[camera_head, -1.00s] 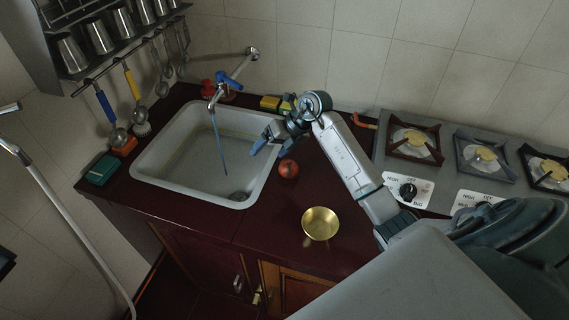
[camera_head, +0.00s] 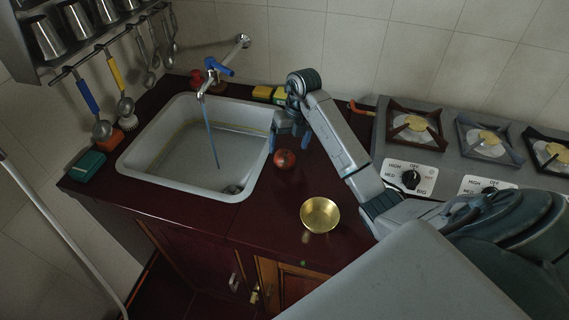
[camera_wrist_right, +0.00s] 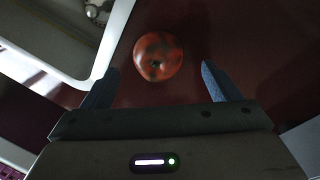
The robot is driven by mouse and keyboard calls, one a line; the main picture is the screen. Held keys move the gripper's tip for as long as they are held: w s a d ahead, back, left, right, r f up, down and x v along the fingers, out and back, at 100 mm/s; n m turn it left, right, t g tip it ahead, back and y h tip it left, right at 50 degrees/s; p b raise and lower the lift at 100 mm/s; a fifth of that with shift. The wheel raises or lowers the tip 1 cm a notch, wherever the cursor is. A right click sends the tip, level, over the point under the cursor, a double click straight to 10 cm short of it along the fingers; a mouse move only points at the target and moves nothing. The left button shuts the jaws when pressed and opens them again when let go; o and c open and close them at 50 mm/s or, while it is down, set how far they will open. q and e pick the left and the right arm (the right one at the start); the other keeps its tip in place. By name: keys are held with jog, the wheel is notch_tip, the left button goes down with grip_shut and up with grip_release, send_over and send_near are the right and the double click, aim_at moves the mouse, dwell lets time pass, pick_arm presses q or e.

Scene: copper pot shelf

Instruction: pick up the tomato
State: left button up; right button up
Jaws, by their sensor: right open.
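The red tomato (camera_head: 285,160) sits on the dark red counter just right of the sink. My right gripper (camera_head: 289,140) is above and just behind it, pointing down, with its blue fingers apart. In the right wrist view the tomato (camera_wrist_right: 158,57) shows whole, with dark greenish patches, beyond and between the open fingertips (camera_wrist_right: 158,82). Nothing is held between the fingers. I cannot tell whether a finger touches the tomato. My left gripper is not in view.
The sink (camera_head: 190,190) with running water lies left of the tomato. A brass bowl (camera_head: 320,215) stands in front on the counter (camera_head: 265,215). A stove (camera_head: 450,150) is at right. Yellow sponges (camera_head: 264,93) lie behind, near the wall.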

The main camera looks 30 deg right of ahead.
aim_at(286, 153)
jog(key=shift+a+f+b, duration=0.1)
jog(key=shift+f+b, duration=0.2)
jog(key=shift+f, duration=0.1)
jog(key=shift+s+a+f+b, duration=0.1)
jog(key=shift+a+f+b, duration=0.1)
jog(key=shift+f+b, duration=0.3)
jog(key=shift+a+f+b, duration=0.15)
jog(key=shift+f+b, duration=0.15)
jog(key=shift+f, duration=0.4)
jog(key=shift+a+f+p, duration=0.15)
jog(key=shift+f+p, duration=0.55)
jog(key=shift+p, duration=0.05)
jog(key=shift+f, duration=0.1)
jog(key=c, duration=1.1)
